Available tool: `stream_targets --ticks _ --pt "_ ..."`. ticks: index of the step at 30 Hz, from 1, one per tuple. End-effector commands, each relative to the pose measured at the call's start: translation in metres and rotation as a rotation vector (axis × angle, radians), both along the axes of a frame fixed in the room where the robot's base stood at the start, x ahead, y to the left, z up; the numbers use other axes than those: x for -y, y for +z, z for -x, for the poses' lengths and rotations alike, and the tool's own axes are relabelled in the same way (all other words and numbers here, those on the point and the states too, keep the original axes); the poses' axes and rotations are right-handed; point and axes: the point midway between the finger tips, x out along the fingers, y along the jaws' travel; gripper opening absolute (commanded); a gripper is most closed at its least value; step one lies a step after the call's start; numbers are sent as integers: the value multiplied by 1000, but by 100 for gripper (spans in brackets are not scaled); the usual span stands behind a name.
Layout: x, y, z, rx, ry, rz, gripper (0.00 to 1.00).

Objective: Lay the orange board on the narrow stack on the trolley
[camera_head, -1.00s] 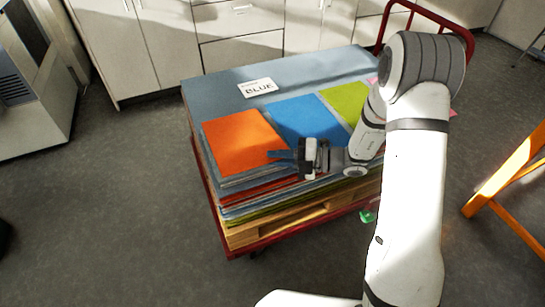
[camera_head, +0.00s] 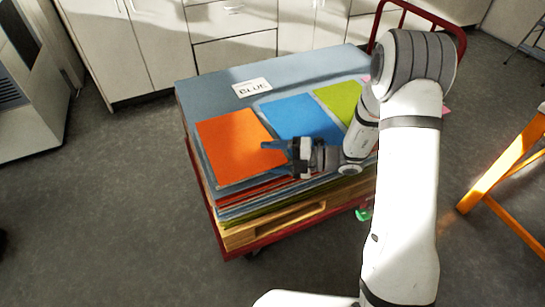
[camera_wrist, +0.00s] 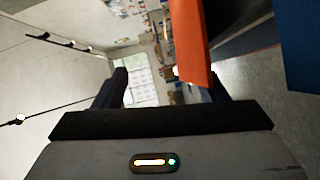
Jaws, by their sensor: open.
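The orange board (camera_head: 232,147) lies flat on the front left of the stack on the red trolley (camera_head: 237,243). A blue board (camera_head: 299,119) and a lime-green board (camera_head: 341,97) lie to its right. My gripper (camera_head: 272,146) is open, its fingers pointing left over the orange board's right edge. Whether they touch it is unclear. In the wrist view, the orange board (camera_wrist: 192,45) shows nearly edge-on, close to the right finger of my gripper (camera_wrist: 168,92). I cannot tell which stack is the narrow one.
A white card reading "BLUE" (camera_head: 252,87) lies on the large grey-blue board (camera_head: 205,95). White cabinets (camera_head: 140,45) stand behind the trolley. An orange frame (camera_head: 505,165) stands at the right. The floor (camera_head: 110,200) at the left is clear.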

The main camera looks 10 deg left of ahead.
Motion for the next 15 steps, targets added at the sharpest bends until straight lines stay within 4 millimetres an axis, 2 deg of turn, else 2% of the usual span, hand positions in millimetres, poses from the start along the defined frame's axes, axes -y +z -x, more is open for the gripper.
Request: stream_targets --ticks 15 --pt "0 -17 0 -1 0 0 65"
